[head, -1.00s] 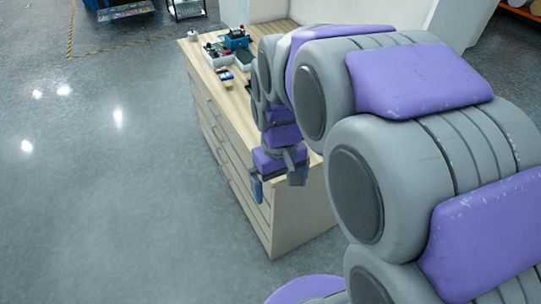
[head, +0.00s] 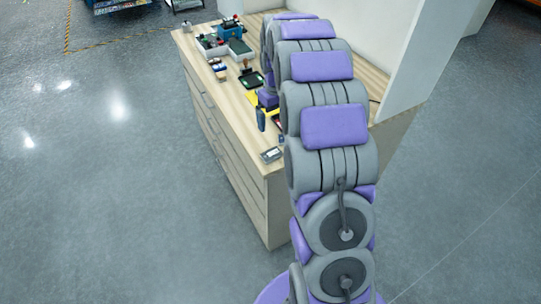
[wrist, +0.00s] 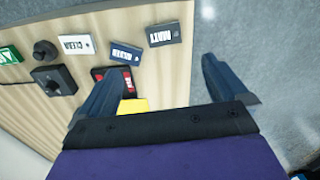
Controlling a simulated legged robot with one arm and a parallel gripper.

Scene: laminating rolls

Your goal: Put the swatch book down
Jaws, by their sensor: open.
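My gripper (head: 271,123) is open and points down over the near end of the wooden cabinet top (head: 239,101). In the wrist view its two fingers (wrist: 163,70) stand wide apart with bare wood between them and nothing held. I cannot tell for sure which thing is the swatch book. A yellow flat piece (wrist: 133,105) lies beside the left finger, partly hidden by my gripper. A red and black labelled piece (wrist: 128,82) lies at that finger's tip. A grey piece marked MATT (wrist: 164,34) lies beyond the fingertips, near the edge.
A dark blue labelled piece (wrist: 125,53), a CLEAR piece (wrist: 76,45), a green piece (wrist: 9,55) and a black knobbed block (wrist: 55,80) lie left of it. A tray of tools (head: 212,45) stands at the far end. A pale wall (head: 418,65) rises at the right.

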